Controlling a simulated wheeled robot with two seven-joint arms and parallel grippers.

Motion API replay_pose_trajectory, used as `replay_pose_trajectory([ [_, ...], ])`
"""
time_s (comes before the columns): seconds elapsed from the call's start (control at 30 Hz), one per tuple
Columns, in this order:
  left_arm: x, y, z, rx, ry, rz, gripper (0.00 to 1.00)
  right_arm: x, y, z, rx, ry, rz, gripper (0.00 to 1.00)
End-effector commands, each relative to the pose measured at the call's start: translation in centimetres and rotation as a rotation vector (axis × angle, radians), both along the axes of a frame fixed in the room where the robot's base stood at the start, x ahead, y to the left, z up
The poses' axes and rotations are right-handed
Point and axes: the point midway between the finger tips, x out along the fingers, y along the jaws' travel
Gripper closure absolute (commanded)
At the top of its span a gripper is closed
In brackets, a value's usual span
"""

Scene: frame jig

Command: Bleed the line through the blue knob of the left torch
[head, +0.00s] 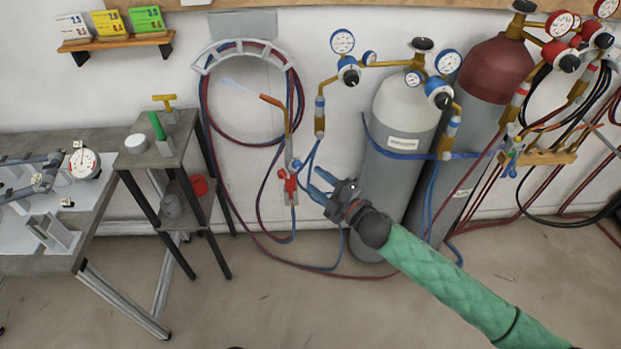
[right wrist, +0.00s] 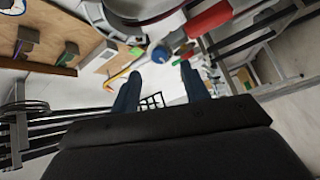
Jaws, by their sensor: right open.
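The left torch (head: 288,150) hangs upright below the hose rack, its copper tip pointing up and left. A pale bluish streak (head: 236,83) extends from the tip. Its blue knob (head: 296,163) sits just above its red knob (head: 290,186). My right gripper (head: 315,182) is open, just right of the torch, its blue fingers pointing at it. In the right wrist view the blue knob (right wrist: 160,53) shows ahead of and between the open fingertips (right wrist: 160,72), and the red knob (right wrist: 207,20) is up and right. Nothing is held. My left gripper is out of view.
Red and blue hoses (head: 290,240) loop around the torch down to the floor. A grey cylinder (head: 395,125) with gauges stands right behind my gripper. A small shelf stand (head: 160,150) is left of the torch, beside the jig table (head: 50,265).

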Motion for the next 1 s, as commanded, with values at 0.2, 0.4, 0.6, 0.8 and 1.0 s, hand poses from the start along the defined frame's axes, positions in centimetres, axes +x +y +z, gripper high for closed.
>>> replay_pose_trajectory([
  [0.2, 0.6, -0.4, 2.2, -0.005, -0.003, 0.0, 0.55, -1.2, -1.1, -0.2, -0.001, -0.001, 0.0, 0.55],
  [0.4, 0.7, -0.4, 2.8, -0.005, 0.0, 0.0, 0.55, -1.4, -1.3, -0.1, 0.0, -0.001, 0.0, 0.55],
  [0.6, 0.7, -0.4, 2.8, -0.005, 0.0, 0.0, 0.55, -1.4, -1.3, -0.1, -0.001, -0.001, 0.0, 0.55],
  [0.8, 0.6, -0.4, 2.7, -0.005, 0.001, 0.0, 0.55, -1.4, -1.3, -0.1, 0.0, 0.0, 0.0, 0.55],
  [1.0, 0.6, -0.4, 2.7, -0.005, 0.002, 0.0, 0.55, -0.6, -2.1, -0.9, 0.007, 0.058, -0.058, 0.55],
])
